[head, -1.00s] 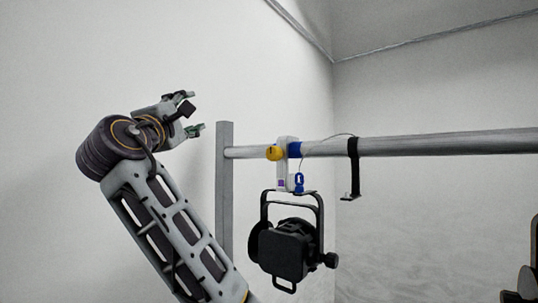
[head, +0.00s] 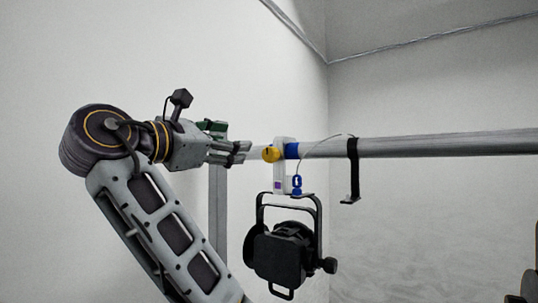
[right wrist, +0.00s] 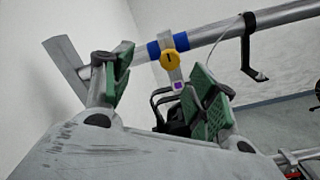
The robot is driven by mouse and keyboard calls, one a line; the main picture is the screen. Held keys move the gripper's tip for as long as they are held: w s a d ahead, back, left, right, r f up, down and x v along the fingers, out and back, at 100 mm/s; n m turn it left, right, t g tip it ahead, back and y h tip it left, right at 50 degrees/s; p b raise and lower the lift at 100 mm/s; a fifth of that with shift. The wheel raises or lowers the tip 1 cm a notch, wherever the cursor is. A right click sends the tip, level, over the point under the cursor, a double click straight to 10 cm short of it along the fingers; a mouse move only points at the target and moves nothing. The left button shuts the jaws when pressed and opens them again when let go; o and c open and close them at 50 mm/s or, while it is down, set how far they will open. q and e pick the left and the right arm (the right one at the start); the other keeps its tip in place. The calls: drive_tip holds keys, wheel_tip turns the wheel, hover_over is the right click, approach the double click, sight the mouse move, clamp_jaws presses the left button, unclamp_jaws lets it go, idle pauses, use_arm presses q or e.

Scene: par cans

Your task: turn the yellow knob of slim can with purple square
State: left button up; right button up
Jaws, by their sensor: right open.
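The yellow knob (head: 270,154) is on a white clamp (head: 283,172) with a purple square, hung on the rail. Its face shows a dark slot in the right wrist view (right wrist: 168,58). The clamp carries a black par can (head: 280,252) below the rail. My right gripper (head: 234,139) is open and empty, just left of the knob and apart from it in the head view. In the right wrist view, its green-padded fingers (right wrist: 160,80) are spread, with the knob between and beyond them; the right finger partly hides the can. My left gripper is not in view.
A grey rail (head: 440,144) runs to the right from a grey post (head: 217,215). A blue band and a cable are beside the clamp. A black hook (head: 352,172) hangs farther right. Part of another black object (head: 526,285) is at the right edge.

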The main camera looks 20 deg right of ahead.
sight(267, 154)
drive_tip(key=shift+s+d+f+n+g, duration=0.15)
drive_tip(key=shift+f+n+g, duration=0.25)
drive_tip(key=shift+n, duration=0.65)
drive_tip(key=shift+s+d+f+n+g, duration=0.15)
drive_tip(key=shift+f+n, duration=0.35)
drive_tip(key=shift+n, duration=0.55)
drive_tip(key=shift+w+d, duration=0.1)
drive_tip(key=shift+w, duration=0.05)
drive_tip(key=shift+f+p+x, duration=0.2)
drive_tip(key=shift+p+x, duration=1.8)
drive_tip(key=shift+x, duration=4.75)
drive_tip(key=shift+w, duration=0.1)
drive_tip(key=c, duration=1)
drive_tip(key=shift+c, duration=0.2)
